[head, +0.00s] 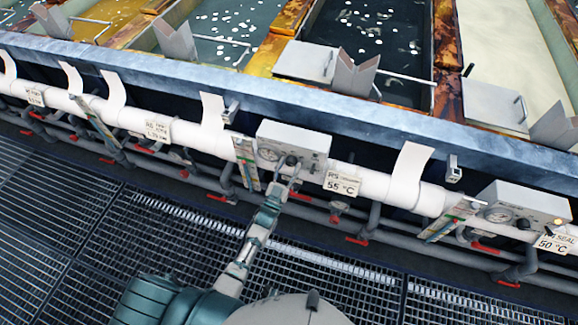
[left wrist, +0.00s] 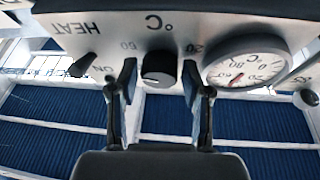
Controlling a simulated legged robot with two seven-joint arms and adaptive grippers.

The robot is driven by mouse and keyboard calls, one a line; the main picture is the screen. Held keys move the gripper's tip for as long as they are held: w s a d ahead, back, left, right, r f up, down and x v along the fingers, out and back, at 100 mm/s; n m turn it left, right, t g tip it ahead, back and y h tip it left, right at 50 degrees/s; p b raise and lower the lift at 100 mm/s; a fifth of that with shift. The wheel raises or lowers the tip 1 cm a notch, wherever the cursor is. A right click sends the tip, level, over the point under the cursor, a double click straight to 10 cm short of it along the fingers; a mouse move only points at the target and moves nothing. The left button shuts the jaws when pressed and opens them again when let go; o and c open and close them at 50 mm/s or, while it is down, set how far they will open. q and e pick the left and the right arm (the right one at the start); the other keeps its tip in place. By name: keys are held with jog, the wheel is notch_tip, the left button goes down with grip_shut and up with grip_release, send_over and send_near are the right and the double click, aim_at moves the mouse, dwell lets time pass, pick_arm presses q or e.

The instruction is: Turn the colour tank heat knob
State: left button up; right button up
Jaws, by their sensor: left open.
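A grey control box (head: 305,138) on the white pipe carries a round gauge (head: 268,153) and a dark heat knob (head: 291,160). A label beside it reads 55 °C. In the left wrist view the box face appears upside down, with HEAT and °C markings, the knob (left wrist: 158,68) in the middle, and the gauge (left wrist: 245,65) to its right. My left gripper (head: 290,174) is open at the box. In the left wrist view its fingertips (left wrist: 159,72) stand on either side of the knob, with gaps visible. My right gripper is not in view.
A small switch lever (left wrist: 84,65) lies left of the fingers in the left wrist view. A second control box (head: 520,204) is at the right. Tanks (head: 370,45) stand behind the blue-grey rim (head: 400,125). Pipes with red handles run below, above the floor grating (head: 60,210).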

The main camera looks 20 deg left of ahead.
pick_arm(q)
jog(key=c, duration=0.9)
jog(key=shift+o, duration=0.2)
jog(key=n+y, duration=0.2)
jog(key=n, duration=0.2)
jog(key=shift+d, duration=0.1)
jog(key=o, duration=0.9)
jog(key=shift+c, duration=0.2)
jog(key=v, duration=1.2)
jog(key=shift+f, duration=0.3)
